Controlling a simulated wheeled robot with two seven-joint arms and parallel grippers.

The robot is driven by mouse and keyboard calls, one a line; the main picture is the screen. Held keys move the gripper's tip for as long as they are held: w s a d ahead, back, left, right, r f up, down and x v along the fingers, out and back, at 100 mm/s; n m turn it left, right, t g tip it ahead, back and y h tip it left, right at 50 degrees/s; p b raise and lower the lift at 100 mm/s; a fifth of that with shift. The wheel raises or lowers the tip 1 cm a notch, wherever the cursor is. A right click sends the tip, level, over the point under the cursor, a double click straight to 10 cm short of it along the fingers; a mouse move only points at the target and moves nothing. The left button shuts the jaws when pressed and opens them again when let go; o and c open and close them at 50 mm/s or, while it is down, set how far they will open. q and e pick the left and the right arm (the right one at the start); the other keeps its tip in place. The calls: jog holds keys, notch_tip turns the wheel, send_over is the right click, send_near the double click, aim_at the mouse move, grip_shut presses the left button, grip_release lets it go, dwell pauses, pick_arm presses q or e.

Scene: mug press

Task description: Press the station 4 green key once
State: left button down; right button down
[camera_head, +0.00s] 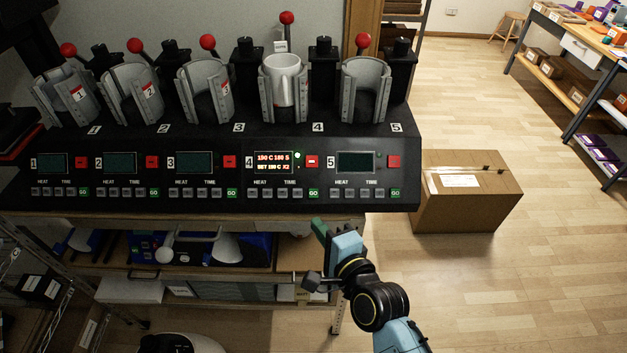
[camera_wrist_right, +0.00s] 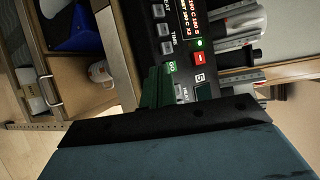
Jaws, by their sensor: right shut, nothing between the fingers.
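The station 4 green GO key (camera_head: 313,193) sits at the right end of station 4's key row on the black press panel. In the right wrist view the green key (camera_wrist_right: 171,67) shows just beyond my green fingertips. My right gripper (camera_head: 319,227) is shut and empty, in front of and below the panel's front edge in the head view. Its fingers (camera_wrist_right: 154,86) appear apart from the key, though the exact gap is hard to judge. Station 4's display (camera_head: 274,162) is lit with orange text, and a green lamp (camera_head: 297,154) glows beside it. My left gripper is not in view.
Stations 1, 2, 3 and 5 have dark displays and their own green keys, such as station 5's (camera_head: 395,193). A white mug (camera_head: 285,78) stands in station 4's clamp. A cardboard box (camera_head: 466,190) sits on the floor to the right.

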aim_at(314, 193)
notch_tip(314, 193, up, 7)
jog(key=m+t, duration=0.1)
jog(key=shift+w+a+r+y+p, duration=0.2)
jog(key=shift+a+y+p, duration=0.05)
jog(key=shift+y+p, duration=0.15)
jog(key=shift+f, duration=0.1)
jog(key=shift+w+f+b, duration=1.5)
jog(key=shift+w+b, duration=0.15)
jog(key=shift+b, duration=0.35)
jog(key=shift+w+f+b, duration=1.45)
jog(key=shift+w+b, duration=0.15)
jog(key=shift+b, duration=0.4)
jog(key=shift+w+f, duration=0.3)
